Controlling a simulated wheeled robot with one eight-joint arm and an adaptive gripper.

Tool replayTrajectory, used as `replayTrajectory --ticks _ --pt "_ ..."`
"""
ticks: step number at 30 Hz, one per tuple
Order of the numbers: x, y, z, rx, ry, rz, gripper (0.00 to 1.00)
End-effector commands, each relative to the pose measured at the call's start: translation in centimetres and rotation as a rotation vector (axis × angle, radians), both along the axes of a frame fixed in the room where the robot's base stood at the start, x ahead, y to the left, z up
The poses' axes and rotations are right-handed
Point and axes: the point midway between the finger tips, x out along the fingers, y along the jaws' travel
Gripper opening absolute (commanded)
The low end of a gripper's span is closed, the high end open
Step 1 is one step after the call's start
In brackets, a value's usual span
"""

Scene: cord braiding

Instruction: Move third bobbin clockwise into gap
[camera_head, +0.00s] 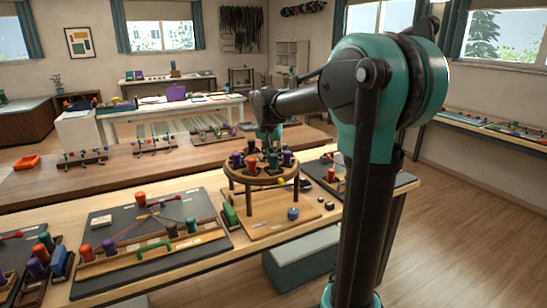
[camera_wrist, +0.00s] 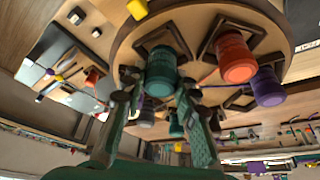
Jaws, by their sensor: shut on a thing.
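In the head view my gripper (camera_head: 270,135) is at the round wooden braiding stand (camera_head: 262,180), above its far side. In the wrist view my gripper (camera_wrist: 155,92) has its two fingers on either side of a green bobbin (camera_wrist: 164,70) and is shut on it. The bobbin is at a dark square holder on the round plate (camera_wrist: 262,18); I cannot tell whether it is seated or lifted. An orange bobbin (camera_wrist: 236,56) and a purple bobbin (camera_wrist: 267,87) stand in the neighbouring holders. The head view shows an orange bobbin (camera_head: 251,164) on the near side.
A wooden board (camera_head: 270,220) lies under the stand, with a blue knob (camera_head: 293,213) on it. To the left is a dark board (camera_head: 110,238) with several bobbins and cords. A green block (camera_head: 229,214) lies at the stand's left. Open floor is at right.

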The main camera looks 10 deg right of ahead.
Motion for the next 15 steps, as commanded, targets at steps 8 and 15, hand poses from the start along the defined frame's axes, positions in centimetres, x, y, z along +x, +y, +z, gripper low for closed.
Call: replayTrajectory --ticks 8,15 --pt "0.00 0.00 -0.53 0.000 0.000 0.000 0.00" --pt "0.00 0.00 -0.94 0.000 0.000 0.000 0.00"
